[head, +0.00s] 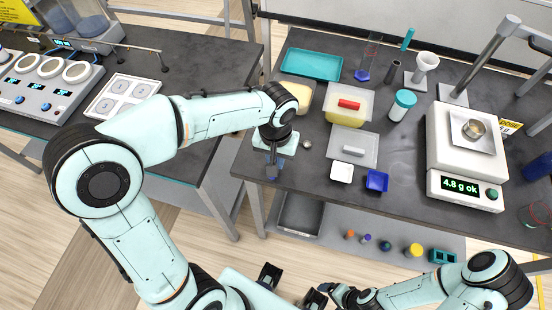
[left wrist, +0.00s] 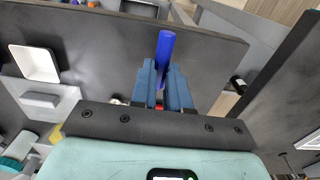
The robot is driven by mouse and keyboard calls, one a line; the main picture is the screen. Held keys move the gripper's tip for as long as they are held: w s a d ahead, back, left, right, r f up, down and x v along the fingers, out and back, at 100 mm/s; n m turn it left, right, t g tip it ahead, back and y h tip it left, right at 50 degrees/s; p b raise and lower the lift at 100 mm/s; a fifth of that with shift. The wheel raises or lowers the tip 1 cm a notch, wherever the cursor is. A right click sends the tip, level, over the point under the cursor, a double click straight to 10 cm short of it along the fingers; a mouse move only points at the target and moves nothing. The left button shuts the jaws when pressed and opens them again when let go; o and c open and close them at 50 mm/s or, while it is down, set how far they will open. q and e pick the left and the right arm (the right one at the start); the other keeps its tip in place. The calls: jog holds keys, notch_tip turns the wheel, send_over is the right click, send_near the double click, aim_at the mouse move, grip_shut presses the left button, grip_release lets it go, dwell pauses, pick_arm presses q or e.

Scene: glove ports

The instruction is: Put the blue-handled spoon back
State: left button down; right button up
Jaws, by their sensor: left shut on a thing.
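My left gripper (head: 273,168) is over the front left edge of the right-hand bench. In the left wrist view its fingers (left wrist: 163,88) are closed around a blue handle (left wrist: 165,48), which I take to be the spoon's handle. The handle points away from the palm past the fingertips. The spoon's bowl cannot be made out. My right arm is low at the bottom right, with its gripper near the bottom edge; its finger state is unclear.
A grey bin (head: 300,214) sits below.

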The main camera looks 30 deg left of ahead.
pick_arm(q)
jog(key=shift+f, duration=0.25)
jog(key=shift+f+b, duration=0.4)
jog(key=shift+f, duration=0.15)
pick_arm(e)
jog(key=shift+s+f, duration=0.2)
jog(key=shift+f, duration=0.3)
pick_arm(q)
jog(key=c, duration=1.1)
grip_release()
jog(key=shift+r, duration=0.1)
notch_tip(320, 180, up, 13)
jog(key=p, duration=0.2)
jog(key=shift+p, duration=0.35)
pick_arm(e)
jog(key=r, duration=0.1)
jog(key=w+r, duration=0.1)
jog(key=r, duration=0.1)
jog(key=shift+w, duration=0.3)
